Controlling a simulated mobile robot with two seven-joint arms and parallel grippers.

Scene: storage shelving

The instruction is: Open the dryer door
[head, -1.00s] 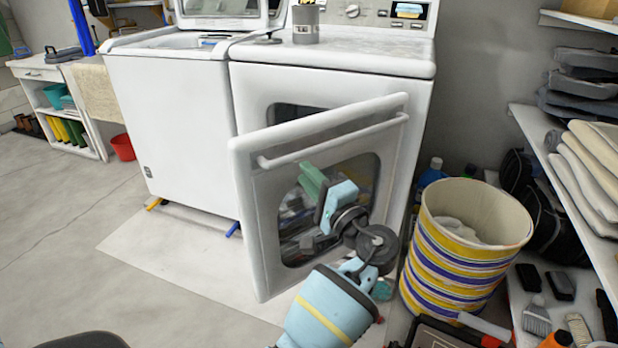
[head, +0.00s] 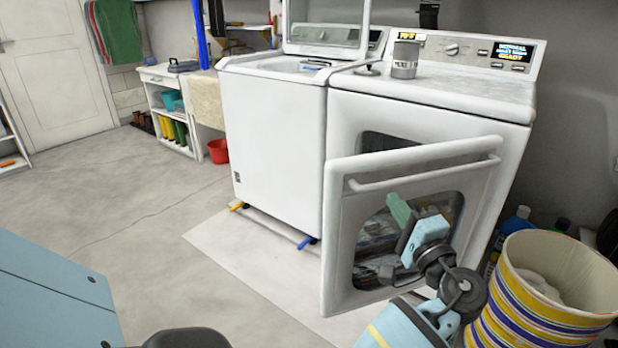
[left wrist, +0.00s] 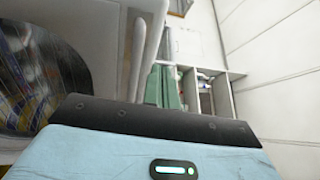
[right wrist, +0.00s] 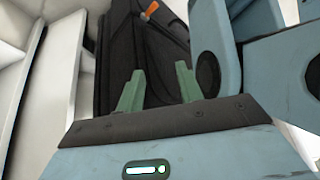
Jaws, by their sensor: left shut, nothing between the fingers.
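The white dryer (head: 440,95) stands beside the top-loading washer. Its dryer door (head: 340,230) is partly open, with its left edge swung out from the body and a dark opening showing above it. A bar handle (head: 425,175) runs across the top of the door. My left gripper (head: 399,208) is shut and empty in front of the door's window, below the handle; I cannot tell whether it touches. Its green fingers (left wrist: 163,88) show together in the left wrist view, near the door. My right gripper (right wrist: 159,90) is open and empty, away from the dryer.
The washer (head: 270,135) stands left of the dryer with its lid up. A striped bin (head: 540,300) stands close by the dryer's right side. A metal cup (head: 405,60) is on the dryer top. A red bucket (head: 218,151) stands farther left. Floor (head: 150,200) at left is clear.

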